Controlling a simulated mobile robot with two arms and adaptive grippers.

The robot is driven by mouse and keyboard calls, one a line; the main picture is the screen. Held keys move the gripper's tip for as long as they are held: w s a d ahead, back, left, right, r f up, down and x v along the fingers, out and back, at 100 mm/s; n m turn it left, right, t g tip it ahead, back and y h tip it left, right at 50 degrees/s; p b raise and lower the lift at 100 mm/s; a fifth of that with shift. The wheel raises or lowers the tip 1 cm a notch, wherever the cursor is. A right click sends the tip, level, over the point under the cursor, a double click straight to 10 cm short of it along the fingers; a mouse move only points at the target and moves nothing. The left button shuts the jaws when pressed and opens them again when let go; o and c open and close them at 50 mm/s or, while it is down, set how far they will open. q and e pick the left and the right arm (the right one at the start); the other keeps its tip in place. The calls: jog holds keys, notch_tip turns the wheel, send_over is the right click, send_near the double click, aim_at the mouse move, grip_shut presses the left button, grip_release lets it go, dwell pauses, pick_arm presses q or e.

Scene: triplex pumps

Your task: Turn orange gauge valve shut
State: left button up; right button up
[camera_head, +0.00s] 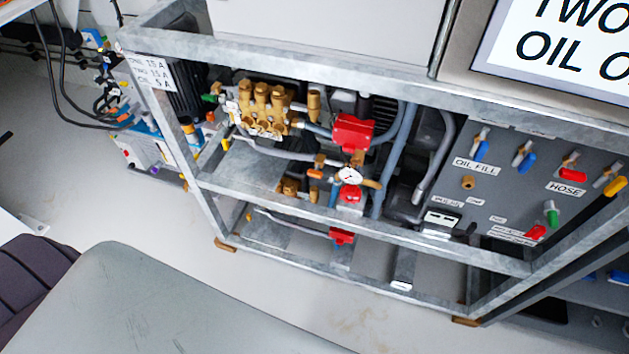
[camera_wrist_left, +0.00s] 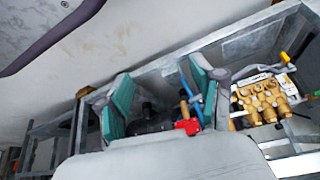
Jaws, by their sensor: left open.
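The white round gauge (camera_head: 349,175) sits low in the pump frame, right of the brass pump (camera_head: 265,105). A small orange handle (camera_head: 315,173) shows just left of the gauge; it is too small to tell how far it is turned. My left gripper (camera_wrist_left: 160,95) is open in the left wrist view, its two teal pads wide apart with nothing held. Behind the pads, the frame, a red part (camera_wrist_left: 187,126) and the brass pump (camera_wrist_left: 265,100) show. The orange handle cannot be made out there. Neither gripper is in the head view.
Galvanised frame bars (camera_head: 370,235) run in front of and above the gauge. Red parts (camera_head: 353,132) and grey hoses crowd around it. A grey panel (camera_head: 490,190) with several coloured valves is at the right.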

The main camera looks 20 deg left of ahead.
pick_arm(q)
jog(key=w+d+r+n+t+b, duration=0.1)
jog(key=w+r+t+b, duration=0.15)
jog(key=w, duration=0.35)
jog(key=w+d+r+t+b, duration=0.1)
jog(key=w+r+t, duration=0.1)
jog(key=w+r, duration=0.3)
jog(key=n+t+y+b, duration=0.2)
jog(key=t+b, duration=0.5)
jog(key=t, duration=0.1)
send_near(314, 175)
jog(key=w, duration=0.7)
jog(key=w+a+p, duration=0.1)
jog(key=w, duration=0.3)
pick_arm(e)
jog(key=w+a, duration=0.1)
jog(key=w, duration=0.9)
jog(key=shift+a+r+t, duration=0.15)
jog(key=shift+a+t, duration=0.2)
jog(key=shift+t, duration=0.05)
pick_arm(q)
jog(key=c, duration=1.2)
jog(key=shift+o, duration=0.2)
pick_arm(e)
jog(key=shift+w, duration=0.1)
